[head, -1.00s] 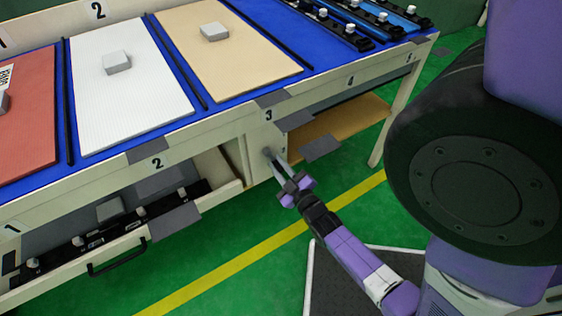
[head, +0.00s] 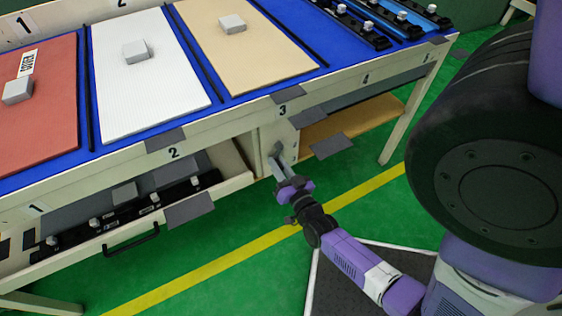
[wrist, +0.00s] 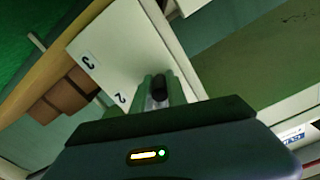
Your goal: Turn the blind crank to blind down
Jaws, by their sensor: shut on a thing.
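The blind crank is mostly covered by my fingers. Its dark, round handle (wrist: 159,84) shows between them in the wrist view, in front of a white panel (wrist: 125,45) marked 3 and 2. In the head view the crank is on the pale upright panel (head: 264,150) under the table edge, below label 3. My gripper (head: 279,157) reaches up to it from the lower right and is shut on the handle. The fingers also show in the wrist view (wrist: 160,93). I cannot make out the blind itself or how far down it is.
A drawer (head: 130,240) with black strips stands open left of the crank. Grey flaps (head: 331,146) stick out along the table front. A wooden shelf (head: 365,120) lies to the right. Boards with grey blocks lie on the blue tabletop (head: 265,85). The green floor (head: 240,245) in front is clear.

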